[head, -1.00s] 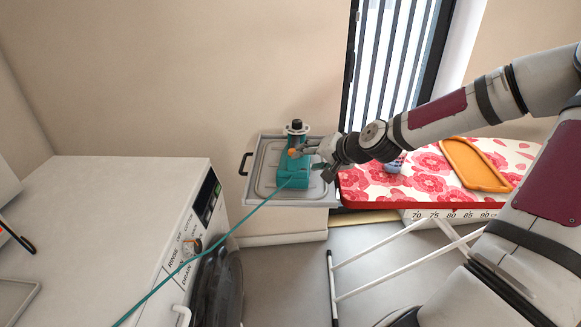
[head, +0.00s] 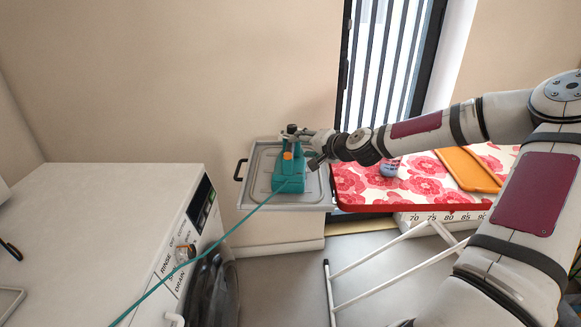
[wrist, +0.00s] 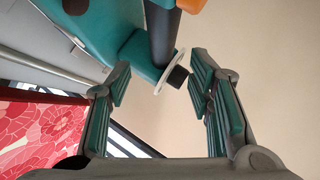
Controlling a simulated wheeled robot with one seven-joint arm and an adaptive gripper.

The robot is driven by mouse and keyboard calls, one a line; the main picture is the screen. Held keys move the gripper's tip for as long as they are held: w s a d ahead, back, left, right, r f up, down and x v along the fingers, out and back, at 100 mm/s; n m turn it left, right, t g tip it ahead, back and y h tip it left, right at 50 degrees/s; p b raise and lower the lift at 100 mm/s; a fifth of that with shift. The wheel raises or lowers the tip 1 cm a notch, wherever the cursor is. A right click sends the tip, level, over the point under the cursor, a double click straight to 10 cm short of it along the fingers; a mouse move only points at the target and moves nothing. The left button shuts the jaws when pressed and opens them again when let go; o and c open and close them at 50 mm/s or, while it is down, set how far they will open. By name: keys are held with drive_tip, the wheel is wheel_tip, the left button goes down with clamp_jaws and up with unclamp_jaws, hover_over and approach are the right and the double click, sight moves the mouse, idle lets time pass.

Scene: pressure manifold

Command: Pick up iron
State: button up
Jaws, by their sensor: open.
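The iron (head: 289,176) is teal with an orange part and a dark upright handle. It stands on a grey tray (head: 257,190), and a teal cord runs from it toward the lower left. In the wrist view its dark handle (wrist: 163,35), pale disc and black knob show at the top middle, with teal body behind.
An ironing board (head: 375,196) with a red floral cover is right of the tray, bearing a small bluish item (head: 390,166) and an orange board (head: 467,168). A white washing machine (head: 100,220) stands at left. The floor between is open apart from the board's legs.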

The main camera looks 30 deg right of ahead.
sight(294, 144)
drive_tip(key=shift+b+x, duration=0.6)
drive_tip(key=shift+x, duration=2.1)
drive_tip(key=shift+d+r, duration=0.1)
drive_tip(key=shift+r, duration=0.1)
clamp_jaws()
